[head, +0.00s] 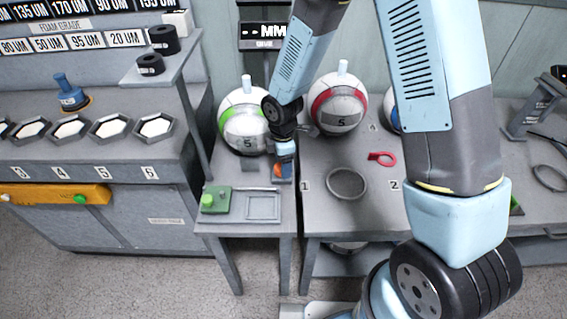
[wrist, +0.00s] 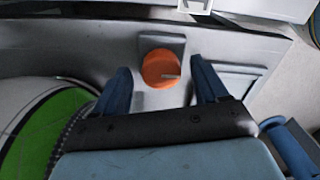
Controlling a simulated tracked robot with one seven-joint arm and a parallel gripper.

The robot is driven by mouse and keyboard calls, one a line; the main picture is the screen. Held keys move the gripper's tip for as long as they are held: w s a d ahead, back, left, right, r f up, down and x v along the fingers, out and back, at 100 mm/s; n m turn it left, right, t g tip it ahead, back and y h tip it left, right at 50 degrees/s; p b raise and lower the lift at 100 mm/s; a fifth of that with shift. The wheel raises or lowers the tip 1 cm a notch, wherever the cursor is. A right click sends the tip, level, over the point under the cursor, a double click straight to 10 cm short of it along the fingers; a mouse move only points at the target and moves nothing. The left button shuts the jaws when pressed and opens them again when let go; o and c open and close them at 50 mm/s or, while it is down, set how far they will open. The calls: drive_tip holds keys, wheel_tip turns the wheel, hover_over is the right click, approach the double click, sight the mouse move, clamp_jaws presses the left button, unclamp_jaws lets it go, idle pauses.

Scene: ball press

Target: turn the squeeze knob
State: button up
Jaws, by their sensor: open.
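The orange squeeze knob (wrist: 161,67) sits on a raised grey plate in the wrist view, with a pale pointer mark on its right side. In the head view a bit of the orange knob (head: 278,170) shows below my wrist, largely hidden. My gripper (wrist: 166,75) is open, with one blue finger to the left and one to the right of the knob. Both fingers look apart from it, and nothing is held. In the head view my gripper (head: 284,164) is over the small grey table.
A green-striped ball (head: 238,117) stands close to the left of my arm, and a red-striped ball (head: 337,108) stands to the right. A green button box (head: 214,200) and a square tray (head: 263,206) are at the small table's front.

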drive_tip(key=shift+f, duration=0.35)
